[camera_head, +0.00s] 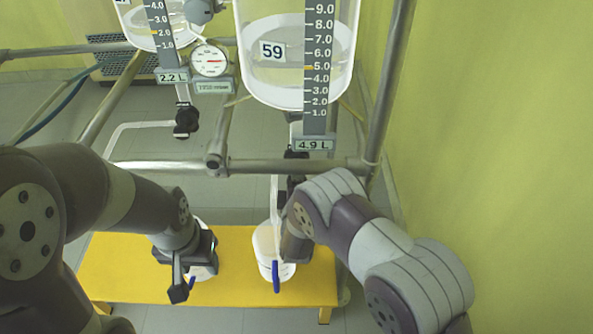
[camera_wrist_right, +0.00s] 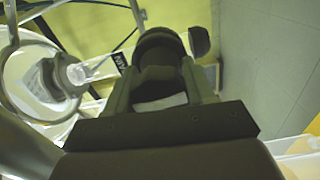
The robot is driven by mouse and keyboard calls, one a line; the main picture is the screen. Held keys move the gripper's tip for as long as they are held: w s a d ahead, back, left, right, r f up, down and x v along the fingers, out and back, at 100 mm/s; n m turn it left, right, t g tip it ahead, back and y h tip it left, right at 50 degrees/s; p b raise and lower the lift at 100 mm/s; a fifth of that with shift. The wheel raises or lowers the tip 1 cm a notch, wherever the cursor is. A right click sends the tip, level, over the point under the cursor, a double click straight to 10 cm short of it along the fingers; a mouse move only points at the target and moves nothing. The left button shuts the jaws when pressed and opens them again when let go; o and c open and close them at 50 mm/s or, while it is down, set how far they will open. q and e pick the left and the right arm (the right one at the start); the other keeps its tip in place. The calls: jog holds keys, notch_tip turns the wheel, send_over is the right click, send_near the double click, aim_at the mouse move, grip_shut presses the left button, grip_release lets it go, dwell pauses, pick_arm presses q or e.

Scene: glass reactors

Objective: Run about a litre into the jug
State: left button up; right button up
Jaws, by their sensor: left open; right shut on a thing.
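The glass reactor marked 59 (camera_head: 272,80) hangs at the upper right of the head view; its scale plate reads 4.9 L (camera_head: 313,145). Below it is a black drain valve (camera_head: 297,156), partly hidden by my right arm. My right gripper (camera_wrist_right: 160,75) is shut on a dark knob-like part (camera_wrist_right: 162,47), apparently the valve's handle. A pale jug (camera_head: 267,245) with a blue handle (camera_head: 276,277) stands under the valve; a pale vertical tube or stream runs down to it, I cannot tell which. My left gripper (camera_head: 194,268) is open at a second jug (camera_head: 203,264), which it mostly hides.
Both jugs stand on a yellow bench (camera_head: 120,265). A second reactor (camera_head: 150,35), reading 2.2 L, hangs at the left with its own black valve (camera_head: 186,121) and a round gauge (camera_head: 209,60) beside it. Metal frame rails (camera_head: 260,166) cross in front. A green wall is at right.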

jog(key=shift+n+p, duration=0.75)
jog(key=shift+n, duration=1.15)
jog(key=shift+a, duration=0.1)
jog(key=o, duration=1)
jog(key=shift+s+p, duration=1.4)
jog(key=shift+s, duration=5)
